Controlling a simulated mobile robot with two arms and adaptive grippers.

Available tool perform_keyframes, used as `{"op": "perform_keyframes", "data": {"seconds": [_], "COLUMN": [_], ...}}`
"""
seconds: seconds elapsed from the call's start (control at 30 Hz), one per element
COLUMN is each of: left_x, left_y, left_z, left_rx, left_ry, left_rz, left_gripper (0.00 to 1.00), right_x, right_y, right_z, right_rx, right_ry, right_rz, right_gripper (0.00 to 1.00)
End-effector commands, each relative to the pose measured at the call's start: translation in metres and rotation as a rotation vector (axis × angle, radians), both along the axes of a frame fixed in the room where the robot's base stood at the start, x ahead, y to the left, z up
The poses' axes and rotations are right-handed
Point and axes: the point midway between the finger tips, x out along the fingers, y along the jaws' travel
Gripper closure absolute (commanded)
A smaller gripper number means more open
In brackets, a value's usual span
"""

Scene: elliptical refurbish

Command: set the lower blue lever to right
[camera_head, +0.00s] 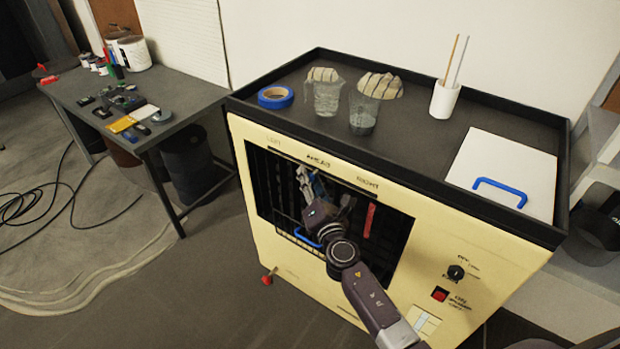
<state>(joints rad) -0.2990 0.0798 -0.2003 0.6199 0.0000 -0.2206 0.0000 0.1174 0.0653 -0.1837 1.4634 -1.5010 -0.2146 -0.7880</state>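A cream cabinet (470,240) has a dark rectangular opening in its front, with labels along the top edge that seem to read left, ahead and right. My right gripper (328,200) reaches into this opening from the lower right. A small blue part (318,186), possibly a blue lever, shows just behind the gripper, mostly hidden by it. A blue handle (306,238) shows lower, left of my wrist. I cannot tell which blue part is the lower lever, or whether the gripper touches either. Its fingers are too small and dark to read. My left gripper is out of view.
A red upright bar (369,220) stands in the opening, right of my gripper. The cabinet top carries a blue tape roll (276,97), two glasses, a white cup (444,99) and a blue-handled white panel (515,165). A cluttered grey table (190,97) stands at left.

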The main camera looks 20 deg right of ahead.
Motion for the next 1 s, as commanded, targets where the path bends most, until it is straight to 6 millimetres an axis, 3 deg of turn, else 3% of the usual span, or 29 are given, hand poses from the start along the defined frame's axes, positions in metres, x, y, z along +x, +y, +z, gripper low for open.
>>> {"op": "perform_keyframes", "data": {"seconds": [0.17, 0.43, 0.77, 1.0], "left_x": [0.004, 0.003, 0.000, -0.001], "left_y": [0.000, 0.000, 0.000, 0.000], "left_z": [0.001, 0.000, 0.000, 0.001], "left_rx": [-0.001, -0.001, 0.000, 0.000], "left_ry": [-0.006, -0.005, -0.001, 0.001], "left_rz": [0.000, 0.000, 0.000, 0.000], "left_gripper": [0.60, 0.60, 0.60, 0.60], "right_x": [0.000, 0.000, -0.002, -0.029], "right_y": [0.000, 0.000, -0.001, -0.022], "right_z": [0.000, 0.000, 0.000, -0.001], "right_rx": [0.001, 0.001, -0.003, -0.007], "right_ry": [0.000, 0.000, 0.000, 0.002], "right_rz": [0.000, 0.000, 0.000, 0.001], "right_gripper": [0.72, 1.00, 1.00, 1.00]}}
